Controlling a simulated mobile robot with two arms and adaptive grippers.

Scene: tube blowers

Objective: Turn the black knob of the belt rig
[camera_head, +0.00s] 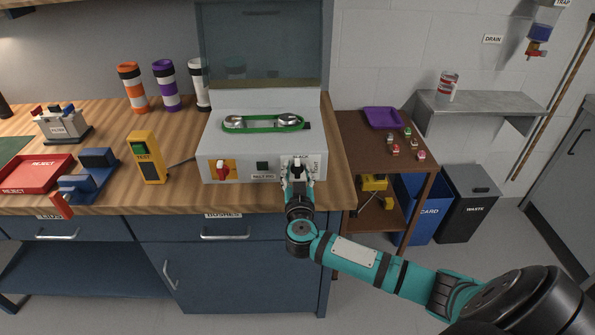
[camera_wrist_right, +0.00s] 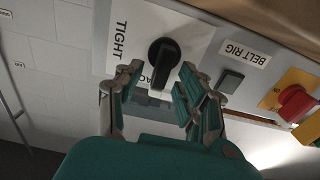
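The belt rig (camera_head: 222,138) is a light grey box on the wooden bench, with a green belt (camera_head: 262,124) around two pulleys on top. My right gripper (camera_head: 297,172) is at the right end of its front face and mostly hides the black knob in the head view. In the right wrist view the black knob (camera_wrist_right: 163,58) sits between the two fingertips of my right gripper (camera_wrist_right: 160,82), which is open. Gaps show on both sides of the knob. The knob's bar points toward the gripper, beside a TIGHT label. My left gripper is not in view.
A red switch (camera_head: 222,170) on a yellow plate and a dark square button (camera_head: 262,166) are left of the knob on the same face. A yellow tester (camera_head: 146,157) stands left of the rig. A brown side table (camera_head: 350,140) stands to the right.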

